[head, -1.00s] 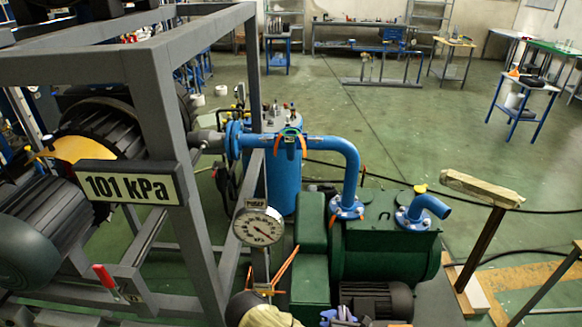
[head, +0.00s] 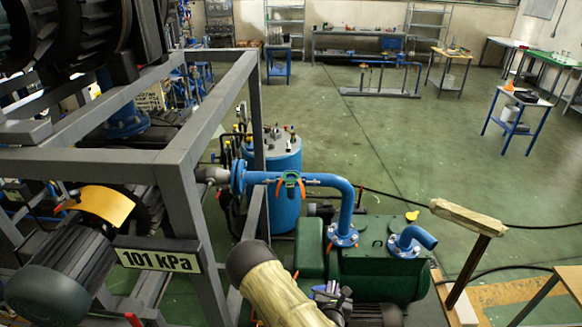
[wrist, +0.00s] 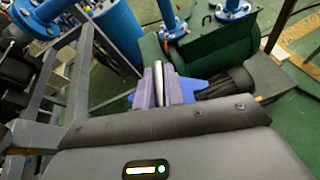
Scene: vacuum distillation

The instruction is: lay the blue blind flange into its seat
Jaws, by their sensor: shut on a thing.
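My gripper (head: 331,291) shows at the bottom middle of the head view, in front of the green pump. In the wrist view its purple fingers (wrist: 160,88) are shut on the blue blind flange (wrist: 194,87). Only blue parts of it show beside the fingers, and a bright metal strip shows between them. Its full outline is hidden. An upward-facing port with a green ring (head: 290,180), which looks like the seat, is on the blue pipe (head: 325,182). Orange clamp pieces hang at its sides. The gripper is apart from the port, nearer the camera.
The grey frame (head: 190,195) with a 101 kPa sign (head: 158,260) stands left of my arm. The green pump (head: 380,270) and a blue elbow (head: 412,238) are at right. A wooden-topped post (head: 467,250) stands further right. A blue tank (head: 285,160) is behind the pipe.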

